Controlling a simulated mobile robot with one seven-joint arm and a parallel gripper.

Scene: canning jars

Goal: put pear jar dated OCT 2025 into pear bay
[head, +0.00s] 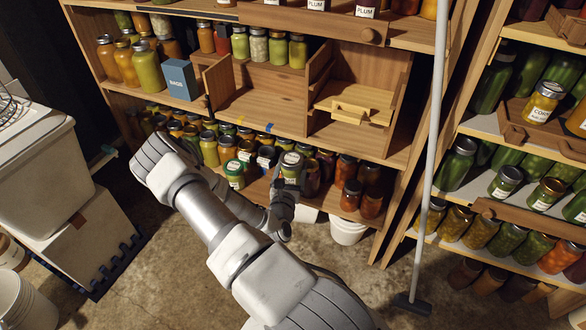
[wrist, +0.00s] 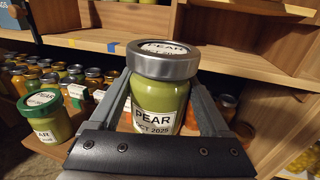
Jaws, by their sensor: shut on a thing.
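My gripper (wrist: 160,92) is shut on a pear jar (wrist: 162,92) with a silver lid and pale green contents. Its front label reads PEAR above a date that looks like OCT 2025, with the first letter partly hidden. The lid also reads PEAR. The jar is held upright; in the head view the jar (head: 291,165) is in front of the lower shelf, below the middle shelf's edge. Two bays show on the middle shelf: an empty left bay (head: 264,98) and a right bay (head: 385,138) with a wooden piece in it. I cannot tell which is the pear bay.
A green-lidded PEAR jar (wrist: 45,118) stands left of the held jar. Several jars crowd the lower shelf behind. The middle shelf edge (wrist: 220,62) runs across behind the held jar. A blue box (head: 180,80) stands left of the empty bay. A pole (head: 430,150) stands at the right.

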